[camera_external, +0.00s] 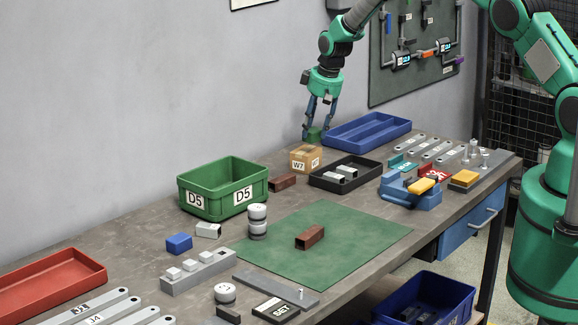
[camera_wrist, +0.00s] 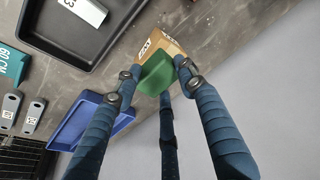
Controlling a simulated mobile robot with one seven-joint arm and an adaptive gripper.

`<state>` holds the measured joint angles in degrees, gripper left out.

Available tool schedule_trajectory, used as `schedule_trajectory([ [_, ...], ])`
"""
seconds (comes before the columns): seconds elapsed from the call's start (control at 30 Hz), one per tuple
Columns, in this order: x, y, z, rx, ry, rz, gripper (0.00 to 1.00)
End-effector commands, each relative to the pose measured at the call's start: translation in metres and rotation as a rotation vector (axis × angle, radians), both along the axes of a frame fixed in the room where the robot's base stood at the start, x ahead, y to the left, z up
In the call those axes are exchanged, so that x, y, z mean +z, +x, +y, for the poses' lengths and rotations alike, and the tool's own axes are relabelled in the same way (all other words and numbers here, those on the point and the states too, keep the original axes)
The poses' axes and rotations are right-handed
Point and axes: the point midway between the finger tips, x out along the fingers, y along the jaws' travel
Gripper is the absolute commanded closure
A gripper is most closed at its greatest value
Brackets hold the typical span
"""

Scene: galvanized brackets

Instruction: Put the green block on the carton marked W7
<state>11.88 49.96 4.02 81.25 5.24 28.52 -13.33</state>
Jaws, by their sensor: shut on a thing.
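My gripper (camera_external: 317,127) is shut on the green block (camera_external: 313,135), which sits between its fingertips. In the wrist view the block (camera_wrist: 157,76) is held between the blue fingers, with part of the carton showing just past it. The carton marked W7 (camera_external: 306,159) is a small brown box standing on the bench near the wall; it also shows in the wrist view (camera_wrist: 170,46). In the external view the block appears just above and slightly right of the carton's top. I cannot tell whether it is over the carton or behind it. The carton's top is partly hidden in the wrist view.
A blue tray (camera_external: 335,143) lies to the right of the carton, and a black tray (camera_external: 320,182) with grey pieces lies in front. A brown block (camera_external: 282,182) and a green D5 bin (camera_external: 222,205) are to the left. The grey wall rises behind.

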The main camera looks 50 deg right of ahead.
Motion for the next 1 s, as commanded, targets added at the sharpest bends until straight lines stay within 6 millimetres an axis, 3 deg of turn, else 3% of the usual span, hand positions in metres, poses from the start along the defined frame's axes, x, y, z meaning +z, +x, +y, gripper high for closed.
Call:
schedule_trajectory([
  [0.3,-0.003,0.029,-0.005,-0.001,0.0,0.0,0.9],
  [0.77,-0.004,0.032,-0.006,-0.001,0.0,0.0,0.9],
  [1.0,-0.023,0.031,-0.006,0.0,0.0,0.001,0.9],
])
